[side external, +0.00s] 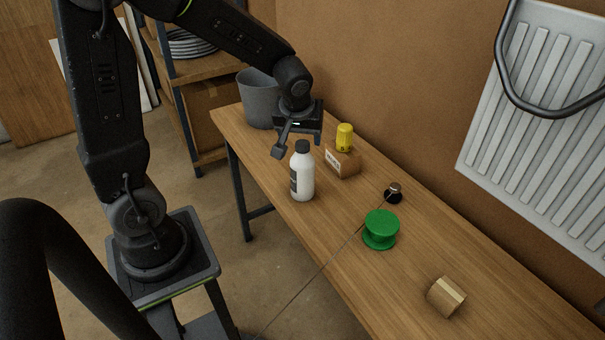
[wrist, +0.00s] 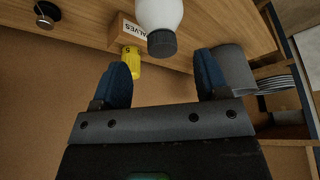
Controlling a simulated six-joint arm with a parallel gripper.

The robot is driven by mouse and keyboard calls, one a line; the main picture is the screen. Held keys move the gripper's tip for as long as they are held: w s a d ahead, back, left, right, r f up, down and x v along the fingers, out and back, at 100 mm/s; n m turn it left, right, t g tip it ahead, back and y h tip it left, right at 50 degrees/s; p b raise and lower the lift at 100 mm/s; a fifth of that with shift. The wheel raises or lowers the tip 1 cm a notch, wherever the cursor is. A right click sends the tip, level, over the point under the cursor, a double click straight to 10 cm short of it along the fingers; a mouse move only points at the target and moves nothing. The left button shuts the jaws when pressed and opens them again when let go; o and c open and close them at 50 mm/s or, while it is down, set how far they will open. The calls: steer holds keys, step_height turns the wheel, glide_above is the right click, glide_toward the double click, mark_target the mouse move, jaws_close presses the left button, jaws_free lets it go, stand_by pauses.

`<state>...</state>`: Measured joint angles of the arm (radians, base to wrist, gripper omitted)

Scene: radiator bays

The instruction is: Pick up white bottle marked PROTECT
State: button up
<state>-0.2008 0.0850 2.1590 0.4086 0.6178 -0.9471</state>
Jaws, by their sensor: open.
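The white bottle (side external: 302,175) with a black cap stands upright on the wooden bench in the side view. It has a dark label whose words I cannot read. In the wrist view the bottle (wrist: 160,14) shows upside down, its cap (wrist: 162,43) just beyond the fingertips, between their lines. My gripper (side external: 298,140) is open and empty, above and behind the bottle, close to its cap. In the wrist view the blue-padded fingers of my gripper (wrist: 163,75) are spread wide apart.
A cardboard box (side external: 342,161) marked VALVES with a yellow cap-like item (side external: 345,137) on it stands close to the bottle. A grey bin (side external: 258,98) is at the back.

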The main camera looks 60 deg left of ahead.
mark_target(302, 144)
steer(key=shift+a+x, duration=0.15)
steer(key=shift+x, duration=1.3)
steer(key=shift+a+x, duration=0.15)
steer(key=shift+x, duration=1.3)
steer(key=shift+w+r, duration=0.15)
steer(key=shift+c, duration=0.4)
jaws_close()
